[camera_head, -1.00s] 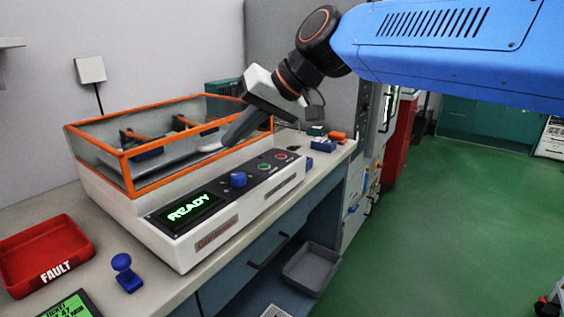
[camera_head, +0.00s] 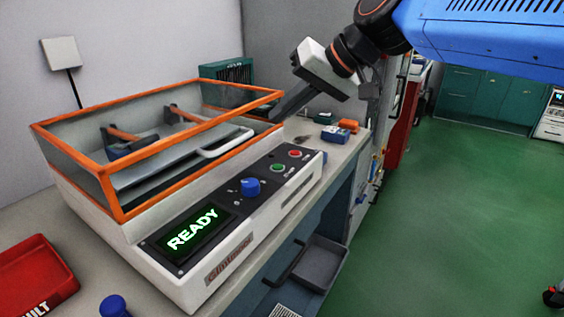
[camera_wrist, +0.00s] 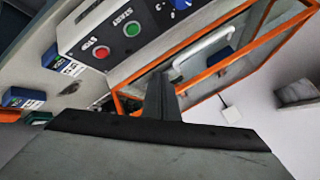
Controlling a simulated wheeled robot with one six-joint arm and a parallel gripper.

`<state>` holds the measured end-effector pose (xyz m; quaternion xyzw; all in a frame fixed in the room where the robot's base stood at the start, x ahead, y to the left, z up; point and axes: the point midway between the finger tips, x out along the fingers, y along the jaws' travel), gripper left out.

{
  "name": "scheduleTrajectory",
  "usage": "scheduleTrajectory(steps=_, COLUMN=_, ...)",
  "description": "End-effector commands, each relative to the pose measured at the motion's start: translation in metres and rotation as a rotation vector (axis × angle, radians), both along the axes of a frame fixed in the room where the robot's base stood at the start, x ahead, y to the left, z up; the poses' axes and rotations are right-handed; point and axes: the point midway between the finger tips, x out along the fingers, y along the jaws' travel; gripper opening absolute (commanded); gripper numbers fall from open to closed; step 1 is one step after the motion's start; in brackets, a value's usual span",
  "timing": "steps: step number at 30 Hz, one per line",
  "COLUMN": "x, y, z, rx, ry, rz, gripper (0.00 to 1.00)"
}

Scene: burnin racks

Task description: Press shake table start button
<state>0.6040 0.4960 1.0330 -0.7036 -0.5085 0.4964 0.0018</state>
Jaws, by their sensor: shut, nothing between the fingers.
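The shake table (camera_head: 215,265) is a white machine on the bench with an orange-framed clear enclosure. Its sloped dark panel has a lit READY screen (camera_head: 192,230), a blue knob (camera_head: 250,187), a green start button (camera_head: 278,167) and a red button (camera_head: 294,154). In the wrist view the green button (camera_wrist: 132,29), labelled START, and the red button (camera_wrist: 101,52) show at upper left. My gripper (camera_head: 275,118) is shut and empty, above and behind the buttons near the enclosure's right corner, apart from them. Its shut fingers also show in the wrist view (camera_wrist: 160,82).
A red FAULT bin (camera_head: 38,275) and a blue-topped object (camera_head: 113,304) lie at front left. Small blue and orange items (camera_head: 340,130) sit on the bench beyond the machine. A grey open tray (camera_head: 320,264) is below the bench edge.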

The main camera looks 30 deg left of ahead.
Motion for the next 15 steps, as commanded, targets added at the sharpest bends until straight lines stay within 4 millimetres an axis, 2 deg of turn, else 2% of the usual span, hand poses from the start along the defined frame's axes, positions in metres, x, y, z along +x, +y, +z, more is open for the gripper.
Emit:
scheduleTrajectory(steps=10, x=0.0, y=0.0, z=-0.001, rx=0.0, ry=0.0, rz=0.0, gripper=0.0)
scheduleTrajectory(steps=15, x=0.0, y=0.0, z=-0.011, rx=-0.001, ry=0.001, rz=0.0, gripper=0.0)
